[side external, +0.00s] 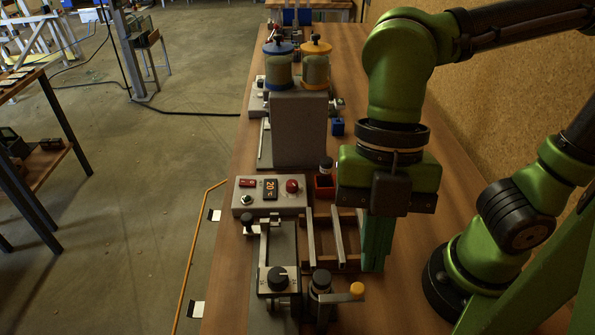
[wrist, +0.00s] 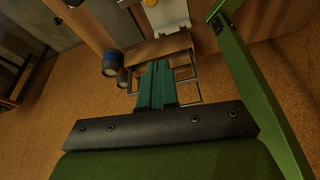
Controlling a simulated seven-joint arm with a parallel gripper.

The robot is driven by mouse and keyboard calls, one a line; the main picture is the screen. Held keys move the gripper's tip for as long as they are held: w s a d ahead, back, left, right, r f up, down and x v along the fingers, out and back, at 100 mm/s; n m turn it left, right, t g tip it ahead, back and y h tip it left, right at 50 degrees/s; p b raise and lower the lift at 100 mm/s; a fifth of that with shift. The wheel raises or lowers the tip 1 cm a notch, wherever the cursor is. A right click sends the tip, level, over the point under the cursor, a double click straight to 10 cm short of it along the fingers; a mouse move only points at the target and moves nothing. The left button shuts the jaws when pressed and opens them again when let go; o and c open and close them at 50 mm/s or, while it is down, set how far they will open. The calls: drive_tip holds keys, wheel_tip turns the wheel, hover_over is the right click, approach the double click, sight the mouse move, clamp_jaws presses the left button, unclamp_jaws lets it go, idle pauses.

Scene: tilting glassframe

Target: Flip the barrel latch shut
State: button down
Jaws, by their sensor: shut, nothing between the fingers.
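What looks like the barrel latch (side external: 322,292) stands at the front edge of the work area in the side view. It is an upright dark and grey cylinder, with a flat metal arm reaching right to a yellow knob (side external: 357,289). In the wrist view, a dark cylinder with a blue-grey end (wrist: 112,63) and a small yellow piece (wrist: 122,78) lie left of the fingers. My gripper (side external: 375,268) points down right of the wooden frame, behind and right of the yellow knob, apart from it. Its teal fingers (wrist: 157,66) are shut and empty.
The wooden frame with metal bars (side external: 349,245) is close left of my fingers. A fixture with a black knob (side external: 277,280) is left of the latch. A control box (side external: 270,197) and a red bin (side external: 324,187) lie behind. Bare table (side external: 400,305) is at front right.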

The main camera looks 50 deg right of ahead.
sight(361, 287)
idle(0.3)
drive_tip(key=f, duration=1)
drive_tip(key=shift+s+a, duration=0.15)
drive_tip(key=shift+a, duration=0.1)
drive_tip(key=shift+w+d+f, duration=0.1)
drive_tip(key=shift+w+d, duration=0.2)
drive_tip(key=shift+d, duration=0.15)
